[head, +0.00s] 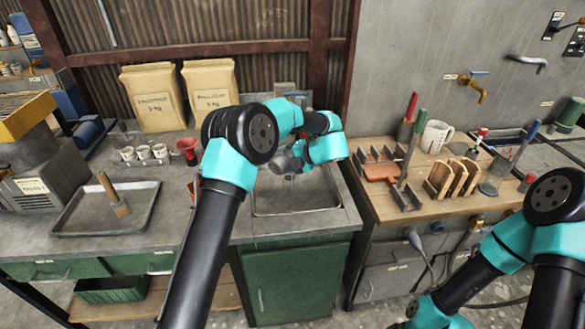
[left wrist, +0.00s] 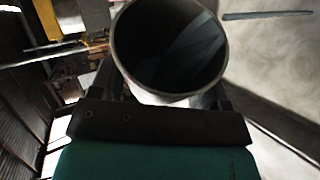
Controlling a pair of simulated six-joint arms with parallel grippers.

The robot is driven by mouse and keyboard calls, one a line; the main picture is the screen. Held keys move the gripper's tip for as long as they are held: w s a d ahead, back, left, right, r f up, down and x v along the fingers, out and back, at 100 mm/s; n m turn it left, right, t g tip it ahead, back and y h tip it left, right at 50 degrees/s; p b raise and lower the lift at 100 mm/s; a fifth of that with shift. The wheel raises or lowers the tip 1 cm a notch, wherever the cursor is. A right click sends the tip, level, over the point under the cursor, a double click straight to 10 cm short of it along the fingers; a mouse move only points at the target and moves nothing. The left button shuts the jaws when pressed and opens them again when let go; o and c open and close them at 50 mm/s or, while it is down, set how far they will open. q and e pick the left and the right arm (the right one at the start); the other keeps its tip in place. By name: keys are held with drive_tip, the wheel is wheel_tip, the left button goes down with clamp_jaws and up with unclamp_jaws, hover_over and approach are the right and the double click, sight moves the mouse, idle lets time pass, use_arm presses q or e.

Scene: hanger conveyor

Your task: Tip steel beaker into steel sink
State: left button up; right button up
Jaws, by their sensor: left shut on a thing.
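The steel beaker (left wrist: 168,95) is large in the left wrist view, its round open mouth turned toward the camera and its inside dark. My left gripper (left wrist: 165,100) is shut on it, with a dark finger on either side. In the head view the gripper is over the steel sink (head: 297,212), and the beaker (head: 283,161) shows only as a small grey shape partly behind my wrist. It looks tilted, but I cannot tell how far. Whether anything leaves the beaker cannot be seen. My right arm is at the lower right; its gripper is out of view.
Left of the sink, a red funnel (head: 187,148), small white cups (head: 144,153) and a metal tray (head: 75,228) stand on the counter. Two paper sacks (head: 150,95) stand at the back. Right of the sink, a wooden bench (head: 400,214) carries racks, tools and a mug (head: 436,136).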

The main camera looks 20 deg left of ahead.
use_arm(q)
drive_tip(key=shift+f, duration=0.1)
drive_tip(key=shift+w+d+f+m+g, duration=0.1)
drive_tip(key=shift+w+m+g, duration=0.05)
drive_tip(key=shift+m+g, duration=0.15)
drive_tip(key=shift+w+y, duration=0.1)
drive_tip(key=shift+y, duration=0.2)
idle(0.4)
drive_tip(key=shift+w+m, duration=0.1)
drive_tip(key=shift+m, duration=0.2)
drive_tip(key=n+t, duration=0.1)
drive_tip(key=s+r+n+t+h, duration=0.1)
drive_tip(key=shift+s+a+n+h, duration=0.15)
drive_tip(key=shift+a+n+h, duration=0.05)
drive_tip(key=shift+n+h, duration=0.1)
drive_tip(key=n+t+h, duration=0.1)
drive_tip(key=n+t, duration=0.2)
drive_tip(key=shift+s+f, duration=0.1)
idle(0.6)
